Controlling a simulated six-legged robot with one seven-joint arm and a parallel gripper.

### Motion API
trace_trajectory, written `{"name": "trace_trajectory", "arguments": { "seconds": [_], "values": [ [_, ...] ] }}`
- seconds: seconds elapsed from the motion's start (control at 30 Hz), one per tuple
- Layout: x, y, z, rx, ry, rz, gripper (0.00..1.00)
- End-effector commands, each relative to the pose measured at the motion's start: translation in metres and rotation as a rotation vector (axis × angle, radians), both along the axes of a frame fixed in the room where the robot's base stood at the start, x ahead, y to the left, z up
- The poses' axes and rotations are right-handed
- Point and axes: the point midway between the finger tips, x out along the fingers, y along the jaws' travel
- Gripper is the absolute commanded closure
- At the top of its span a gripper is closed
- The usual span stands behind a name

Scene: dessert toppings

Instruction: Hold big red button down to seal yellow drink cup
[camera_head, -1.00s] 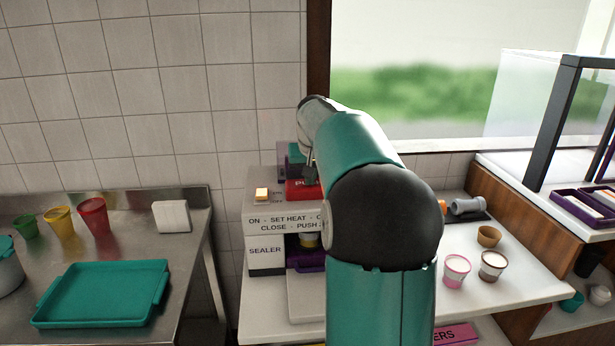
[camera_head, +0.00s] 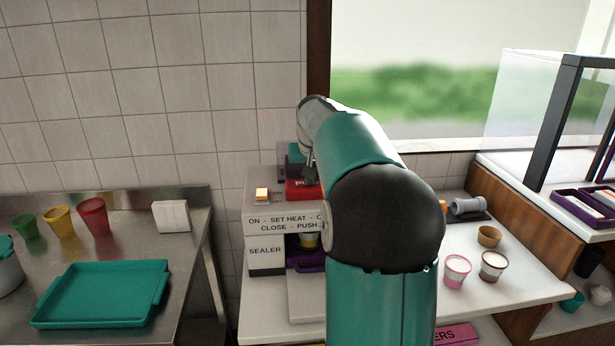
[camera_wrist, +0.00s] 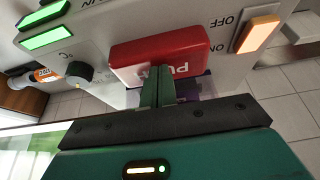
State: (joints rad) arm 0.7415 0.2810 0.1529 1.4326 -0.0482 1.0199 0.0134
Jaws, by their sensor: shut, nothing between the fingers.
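The sealer machine (camera_head: 266,256) stands on the white counter, with printed steps on its front. Its big red button (camera_head: 297,189) is on top, partly hidden behind my arm. In the wrist view the red button (camera_wrist: 160,54) fills the upper middle, with part of its white lettering covered by my fingers. My gripper (camera_wrist: 158,72) is shut and empty, its fingertips at the button's lettered edge. I cannot tell how far the button is pressed. The yellow drink cup (camera_head: 308,240) sits inside the sealer on the purple holder (camera_head: 306,262), partly hidden by my arm.
An orange lit on/off switch (camera_head: 262,193) is left of the button. The wrist view shows a dark knob (camera_wrist: 77,72) and green lights (camera_wrist: 46,37). A teal tray (camera_head: 100,293) lies on the left table.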

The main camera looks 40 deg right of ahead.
Motion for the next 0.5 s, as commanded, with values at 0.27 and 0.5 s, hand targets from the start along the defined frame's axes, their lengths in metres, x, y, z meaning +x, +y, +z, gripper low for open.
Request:
{"name": "trace_trajectory", "arguments": {
  "seconds": [0.27,0.5],
  "values": [
    [-0.015,0.010,-0.004,0.014,0.020,-0.001,1.00],
    [-0.025,0.017,0.003,0.011,0.016,0.000,1.00]
  ]
}}
